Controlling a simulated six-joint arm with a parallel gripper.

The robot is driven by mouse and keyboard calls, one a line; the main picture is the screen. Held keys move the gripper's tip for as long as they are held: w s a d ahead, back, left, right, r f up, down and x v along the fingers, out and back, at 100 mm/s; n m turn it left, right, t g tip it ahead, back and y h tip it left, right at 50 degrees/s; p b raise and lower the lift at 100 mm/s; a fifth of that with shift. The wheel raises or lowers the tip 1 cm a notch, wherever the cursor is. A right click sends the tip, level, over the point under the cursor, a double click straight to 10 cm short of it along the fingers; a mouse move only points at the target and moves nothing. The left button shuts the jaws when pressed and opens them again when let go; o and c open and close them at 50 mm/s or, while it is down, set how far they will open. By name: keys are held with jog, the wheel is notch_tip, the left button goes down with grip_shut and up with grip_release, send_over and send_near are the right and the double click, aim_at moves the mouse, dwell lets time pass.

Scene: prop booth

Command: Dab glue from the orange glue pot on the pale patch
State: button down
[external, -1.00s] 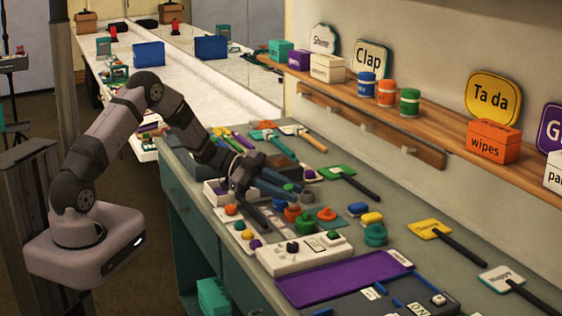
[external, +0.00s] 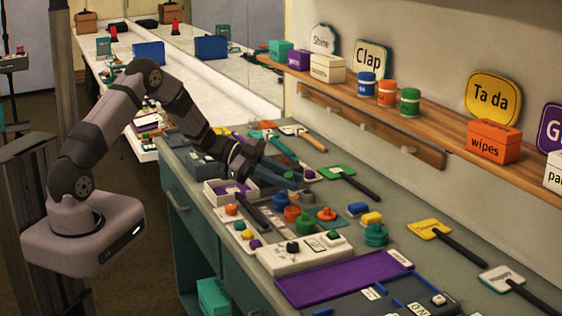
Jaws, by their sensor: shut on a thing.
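My gripper (external: 292,180) hangs over the back-middle of the bench, its fingers pointing right. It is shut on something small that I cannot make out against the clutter. An orange pot (external: 292,213), which looks like the glue pot, stands in front of and below the fingertips, apart from them. A blue pot (external: 280,200) and a green pot (external: 305,222) stand close beside it. I cannot pick out the pale patch with certainty.
A white panel with knobs (external: 270,262) and a purple board (external: 335,287) lie in front. Paddle signs lie along the back, below a wall shelf (external: 440,125).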

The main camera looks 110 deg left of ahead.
jog(key=shift+r+p, duration=1.3)
jog(key=shift+r, duration=0.5)
jog(key=shift+w+d, duration=0.1)
jog(key=w+d+f+m+h, duration=0.1)
jog(key=w+d+h, duration=0.1)
jog(key=d, duration=0.5)
jog(key=w+d+f+m+g+h+p, duration=0.1)
jog(key=w+d+f+m+h, duration=0.1)
jog(key=d, duration=0.6)
jog(key=w+d+f+m+h+p, duration=0.1)
jog(key=w+d+f+m+h, duration=0.1)
jog(key=d, duration=0.6)
jog(key=shift+w+g+h, duration=0.3)
jog(key=shift+h, duration=0.1)
jog(key=s+d+f+m+g+h+b, duration=0.1)
jog(key=s+d+f+m+g+h, duration=0.1)
jog(key=d, duration=0.8)
jog(key=s+d+f+m+g+h+b, duration=0.1)
jog(key=s+d+f+m+g+h, duration=0.1)
jog(key=d, duration=0.9)
jog(key=shift+s+f+m+h, duration=0.4)
jog(key=shift+s+f+m, duration=0.3)
jog(key=shift+f+m, duration=0.1)
jog(key=shift+a, duration=0.1)
